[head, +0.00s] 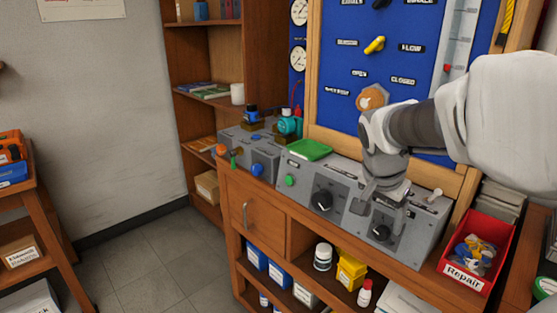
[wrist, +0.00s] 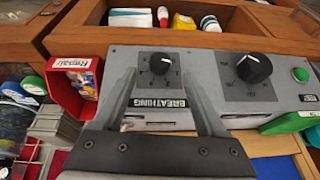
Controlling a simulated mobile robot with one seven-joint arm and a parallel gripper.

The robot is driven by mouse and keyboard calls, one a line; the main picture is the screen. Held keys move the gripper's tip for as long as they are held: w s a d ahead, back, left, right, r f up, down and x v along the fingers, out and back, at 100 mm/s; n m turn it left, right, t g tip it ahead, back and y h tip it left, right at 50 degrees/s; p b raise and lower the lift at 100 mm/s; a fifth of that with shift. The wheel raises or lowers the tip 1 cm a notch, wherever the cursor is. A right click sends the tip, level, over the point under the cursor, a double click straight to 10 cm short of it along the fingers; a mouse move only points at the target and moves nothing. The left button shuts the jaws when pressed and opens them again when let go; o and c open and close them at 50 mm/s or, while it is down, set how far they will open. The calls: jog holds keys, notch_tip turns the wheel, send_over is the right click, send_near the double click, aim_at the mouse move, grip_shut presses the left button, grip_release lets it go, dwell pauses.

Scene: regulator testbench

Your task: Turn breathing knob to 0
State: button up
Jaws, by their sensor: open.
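The breathing knob (wrist: 160,63) is a small round black knob with a white mark, on a grey dial plate of the grey console. The BREATHING label (wrist: 172,103) is beside it in the wrist view, where the scene appears upside down. The numbers around the knob are too small to read. In the head view the knob (head: 381,232) is at the right part of the console, partly behind my fingers. My gripper (head: 384,212) is open and empty above it. In the wrist view its two fingers (wrist: 159,74) are on either side of the knob, apparently not touching it.
A larger black knob (wrist: 254,67) and a green button (wrist: 300,74) are on the same console (head: 335,186). A red Repair bin (head: 471,252) stands close to the right. A blue panel (head: 350,65) rises behind. A small lever (head: 434,194) sticks up on the console.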

aim_at(381, 231)
jog(key=b+x, duration=0.1)
jog(key=x, duration=0.4)
jog(key=shift+w+f, duration=0.1)
jog(key=shift+f, duration=0.15)
grip_shut()
